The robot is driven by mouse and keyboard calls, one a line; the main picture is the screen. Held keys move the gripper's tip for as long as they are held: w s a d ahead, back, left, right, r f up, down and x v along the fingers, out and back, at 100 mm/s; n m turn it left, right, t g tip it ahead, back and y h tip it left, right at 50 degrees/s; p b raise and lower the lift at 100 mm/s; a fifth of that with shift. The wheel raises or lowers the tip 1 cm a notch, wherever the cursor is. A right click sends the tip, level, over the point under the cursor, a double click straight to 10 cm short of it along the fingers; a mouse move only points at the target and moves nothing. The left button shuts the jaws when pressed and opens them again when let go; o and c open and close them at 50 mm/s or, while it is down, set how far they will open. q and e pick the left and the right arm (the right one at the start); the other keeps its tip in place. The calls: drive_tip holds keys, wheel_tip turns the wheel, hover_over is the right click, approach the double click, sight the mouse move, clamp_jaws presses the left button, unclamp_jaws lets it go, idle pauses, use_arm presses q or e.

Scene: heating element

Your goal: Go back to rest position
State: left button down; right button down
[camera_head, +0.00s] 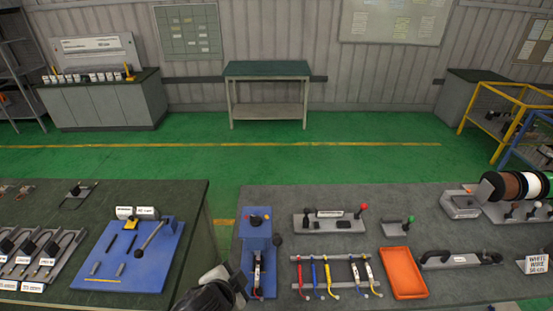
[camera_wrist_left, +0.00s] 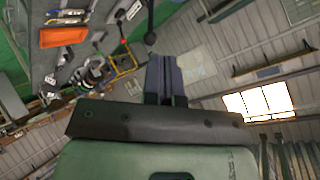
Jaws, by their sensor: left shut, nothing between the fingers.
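My left gripper (camera_wrist_left: 163,62) shows in the left wrist view with its two dark fingers together and nothing between them. Beyond the fingertips are the wall and the room, with no object at the tips. In the head view a dark part of my arm rises from the bottom edge, just in front of the blue stand (camera_head: 257,240); its fingers are not clear there. My right gripper is in neither view.
The right workbench (camera_head: 400,215) holds a rack of coloured cables (camera_head: 328,275), an orange tray (camera_head: 403,272), levers and wire spools (camera_head: 515,186). The left bench (camera_head: 190,195) holds a blue board (camera_head: 165,258). A narrow gap separates the benches. Green floor behind is clear.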

use_arm(q)
drive_tip(key=s+a+r+n+y+p, duration=0.1)
drive_tip(key=s+a+r+n+p, duration=0.3)
drive_tip(key=s+a+n, duration=0.5)
drive_tip(key=s+a+f+g+p, duration=0.1)
drive_tip(key=s+f+g, duration=0.1)
drive_tip(key=s+f, duration=0.2)
drive_tip(key=s+a+f+g+p, duration=0.1)
drive_tip(key=s+f, duration=0.3)
drive_tip(key=s, duration=0.6)
drive_tip(key=s+a+f+n+g+y+p, duration=0.1)
drive_tip(key=s+f+g+p, duration=0.2)
drive_tip(key=s, duration=0.4)
drive_tip(key=shift+s+f, duration=0.35)
drive_tip(key=shift+f, duration=0.15)
